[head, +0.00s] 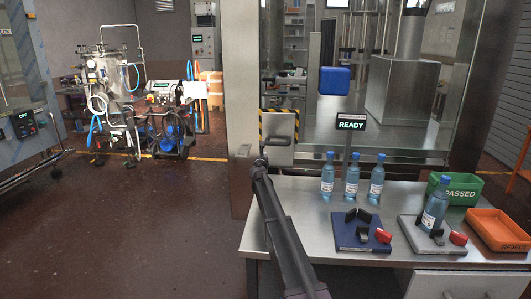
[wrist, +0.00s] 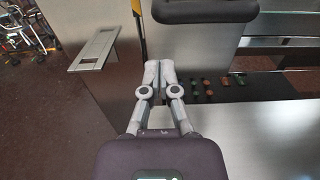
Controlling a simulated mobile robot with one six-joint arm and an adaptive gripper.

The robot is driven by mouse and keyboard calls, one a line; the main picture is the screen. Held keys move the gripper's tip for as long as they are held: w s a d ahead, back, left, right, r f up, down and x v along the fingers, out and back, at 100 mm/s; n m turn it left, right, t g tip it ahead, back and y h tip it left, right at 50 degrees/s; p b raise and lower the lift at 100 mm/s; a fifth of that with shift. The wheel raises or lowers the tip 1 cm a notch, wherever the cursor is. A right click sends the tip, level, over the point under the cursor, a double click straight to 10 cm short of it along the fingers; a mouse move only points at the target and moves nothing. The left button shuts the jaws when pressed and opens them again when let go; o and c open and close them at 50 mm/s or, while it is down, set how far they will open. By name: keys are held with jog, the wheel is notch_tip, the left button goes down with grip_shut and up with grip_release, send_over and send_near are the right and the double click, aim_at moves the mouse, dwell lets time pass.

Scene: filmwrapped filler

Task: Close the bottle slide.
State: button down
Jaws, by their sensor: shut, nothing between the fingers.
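My gripper (head: 262,160) is raised at the left end of the steel bench, in front of the filler. In the wrist view its two fingers (wrist: 160,68) are together with nothing between them. A steel plate with a dark slot (wrist: 97,50) stands out left of the fingertips, apart from them. A pale panel under yellow-black stripes (head: 280,128) is close behind my gripper in the head view. I cannot tell for certain which part is the bottle slide. Three blue-capped bottles (head: 327,174) stand upright on the bench, and another bottle (head: 434,205) is on the grey fixture.
A blue fixture (head: 364,238) with black blocks and a red part lies on the bench (head: 270,240). A READY sign (head: 351,123) stands behind the bottles. A green PASSED bin (head: 455,188) and an orange bin (head: 498,230) are right.

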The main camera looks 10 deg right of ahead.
jog(key=shift+v, duration=1.05)
